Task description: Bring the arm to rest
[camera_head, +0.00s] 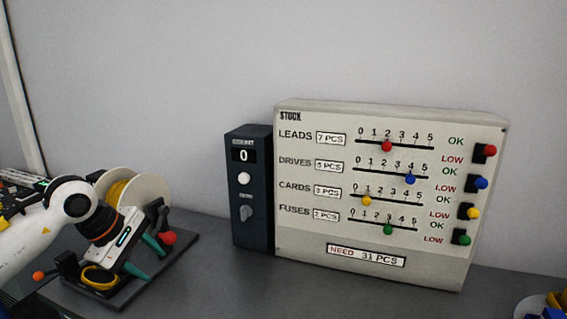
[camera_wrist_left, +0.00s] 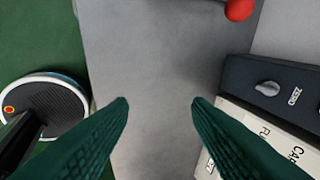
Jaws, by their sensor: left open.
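My left arm comes in from the left in the head view. My left gripper (camera_head: 145,259) has green fingers and hangs above the dark base of the spool stand, in front of the white spool. In the left wrist view the two green fingers of my left gripper (camera_wrist_left: 160,103) are spread apart, with only grey bench top between them. The gripper is open and empty. My right gripper is not in view.
The white spool (camera_head: 118,182) with yellow wire stands at the left. A dark counter box (camera_head: 252,215) reading 0 and the STOCK panel (camera_head: 300,240) with coloured sliders stand to the right. The grey bench (camera_head: 210,285) is clear before the counter box.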

